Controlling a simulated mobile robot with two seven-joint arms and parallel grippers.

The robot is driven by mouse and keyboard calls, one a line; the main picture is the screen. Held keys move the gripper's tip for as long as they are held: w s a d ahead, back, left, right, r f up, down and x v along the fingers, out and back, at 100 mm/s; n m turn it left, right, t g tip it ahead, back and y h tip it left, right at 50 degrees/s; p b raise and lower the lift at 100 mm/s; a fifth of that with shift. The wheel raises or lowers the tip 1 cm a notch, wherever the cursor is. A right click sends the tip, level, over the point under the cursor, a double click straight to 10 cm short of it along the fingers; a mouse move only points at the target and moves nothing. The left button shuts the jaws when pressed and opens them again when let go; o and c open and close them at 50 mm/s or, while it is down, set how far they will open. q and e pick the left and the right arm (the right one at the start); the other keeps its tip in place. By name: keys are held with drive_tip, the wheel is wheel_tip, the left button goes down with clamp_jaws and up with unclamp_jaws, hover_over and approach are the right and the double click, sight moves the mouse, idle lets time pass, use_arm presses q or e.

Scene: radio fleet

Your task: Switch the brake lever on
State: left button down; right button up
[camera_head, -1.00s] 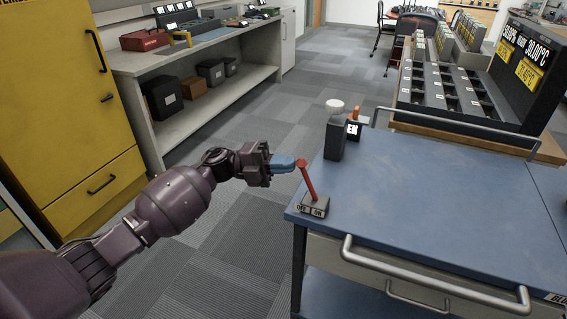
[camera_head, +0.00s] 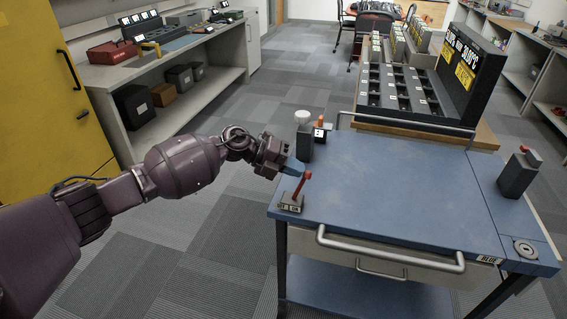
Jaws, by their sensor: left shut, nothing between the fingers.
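The brake lever (camera_head: 301,187) is a red stick on a small grey base (camera_head: 291,203) at the near left corner of the blue cart (camera_head: 400,195). The base has two labelled halves, too small to read surely now. The lever leans to the right, with its top at the upper right of the base. My left gripper (camera_head: 295,167) comes in from the left, with blue fingertips just left of and behind the lever's top. It is shut and holds nothing. I cannot tell whether it touches the lever. My right gripper is out of view.
A dark device with a white knob (camera_head: 303,118) and a small orange-topped one (camera_head: 320,128) stand behind the lever. A grey box with a red top (camera_head: 518,172) stands at the cart's right. A black rack (camera_head: 400,90) is beyond. The cart's middle is clear.

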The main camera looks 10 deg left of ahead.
use_arm(q)
drive_tip(key=shift+s+d+f, duration=0.1)
drive_tip(key=shift+d+f, duration=0.1)
drive_tip(key=shift+d, duration=0.5)
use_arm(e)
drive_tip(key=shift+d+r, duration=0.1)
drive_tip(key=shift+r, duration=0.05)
use_arm(q)
drive_tip(key=shift+d, duration=0.15)
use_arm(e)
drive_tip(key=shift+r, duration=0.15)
use_arm(q)
drive_tip(key=d+r+p+v, duration=0.1)
drive_tip(key=r+p+v, duration=0.1)
drive_tip(key=v, duration=1.2)
drive_tip(key=shift+r, duration=0.2)
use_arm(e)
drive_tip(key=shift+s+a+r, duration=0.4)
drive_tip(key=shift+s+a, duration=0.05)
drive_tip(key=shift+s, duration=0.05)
use_arm(q)
drive_tip(key=shift+a, duration=0.1)
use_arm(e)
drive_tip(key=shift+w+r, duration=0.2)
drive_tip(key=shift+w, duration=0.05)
